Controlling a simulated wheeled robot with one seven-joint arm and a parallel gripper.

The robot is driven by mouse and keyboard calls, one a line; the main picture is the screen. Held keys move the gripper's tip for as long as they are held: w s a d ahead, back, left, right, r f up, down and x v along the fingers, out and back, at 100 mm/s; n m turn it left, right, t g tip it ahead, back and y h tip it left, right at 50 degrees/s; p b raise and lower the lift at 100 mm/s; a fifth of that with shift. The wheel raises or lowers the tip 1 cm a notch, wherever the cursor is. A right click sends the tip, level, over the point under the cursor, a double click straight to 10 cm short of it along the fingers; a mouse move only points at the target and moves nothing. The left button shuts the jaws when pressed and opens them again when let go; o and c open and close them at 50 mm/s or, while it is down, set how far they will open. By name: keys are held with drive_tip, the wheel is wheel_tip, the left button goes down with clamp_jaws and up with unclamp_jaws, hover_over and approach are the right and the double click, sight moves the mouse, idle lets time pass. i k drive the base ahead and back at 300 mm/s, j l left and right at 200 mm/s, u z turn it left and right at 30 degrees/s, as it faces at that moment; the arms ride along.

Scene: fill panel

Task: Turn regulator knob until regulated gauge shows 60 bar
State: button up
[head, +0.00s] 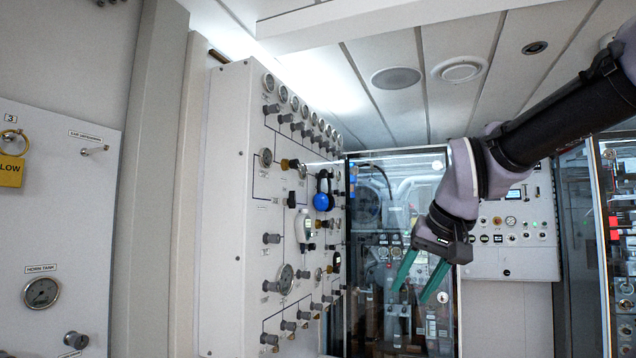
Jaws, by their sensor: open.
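My gripper (420,276) is open and empty in the head view, its two green fingers pointing down and slightly left. It hangs in the air right of the fill panel (228,200), apart from it. The panel is a pale upright board with gauges and knobs, seen at a steep angle. A brass-coloured knob (289,164) sits in the panel's upper part beside a small gauge (265,157). A larger gauge (286,279) is low on the panel. Which knob is the regulator and which gauge is the regulated one I cannot tell. The dial readings are too small to read.
A blue round item (322,202) and a white device (303,228) stick out from the panel. A glass-fronted cabinet (366,300) stands behind my gripper. At left is a wall panel with a horn tank gauge (41,292) and a yellow tag (11,170).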

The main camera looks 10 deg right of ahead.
sight(293, 164)
drive_tip(key=i+l, duration=1.65)
drive_tip(key=l, duration=0.2)
drive_tip(key=i+l+u, duration=0.2)
drive_tip(key=u, duration=0.2)
drive_tip(key=i+l+u, duration=0.15)
drive_tip(key=l+u, duration=0.25)
drive_tip(key=i+l+u, duration=0.1)
drive_tip(key=l+u, duration=0.15)
drive_tip(key=u, duration=0.45)
